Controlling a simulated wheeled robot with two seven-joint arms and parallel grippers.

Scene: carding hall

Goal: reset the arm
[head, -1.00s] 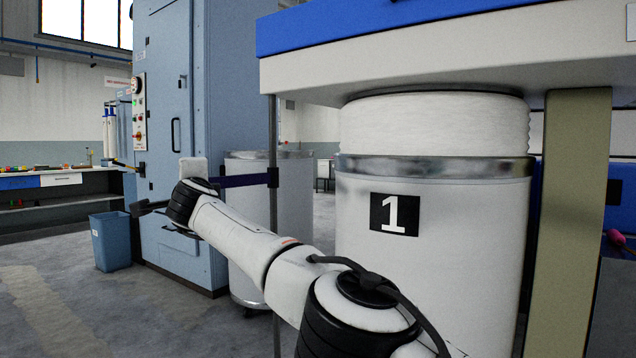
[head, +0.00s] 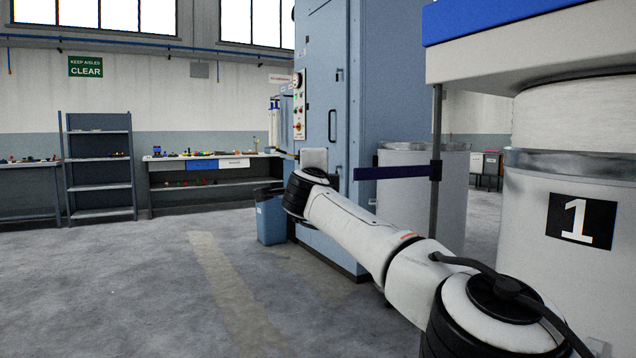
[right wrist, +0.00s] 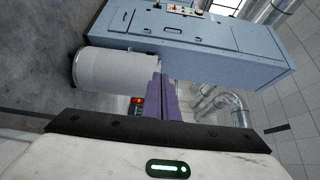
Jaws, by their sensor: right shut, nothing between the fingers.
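My right arm enters the head view from the lower right and reaches up and left across the picture. My right gripper (head: 268,190) shows only as a small dark shape beyond the wrist, over the blue bin, and is mostly hidden by the wrist. It is shut and empty. In the right wrist view, the pale hand with a dark front edge and a green light fills the bottom. A purple shape (right wrist: 166,100) stands out at its middle; I cannot tell whether it is part of the gripper. My left gripper is not in view.
A white can marked 1 (head: 530,220) stands under a machine at right. A dark purple bar (head: 392,173) juts left from a thin post (head: 437,140). A blue cabinet (head: 345,130) and bin (head: 270,222) stand beyond my arm. The floor at left is clear.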

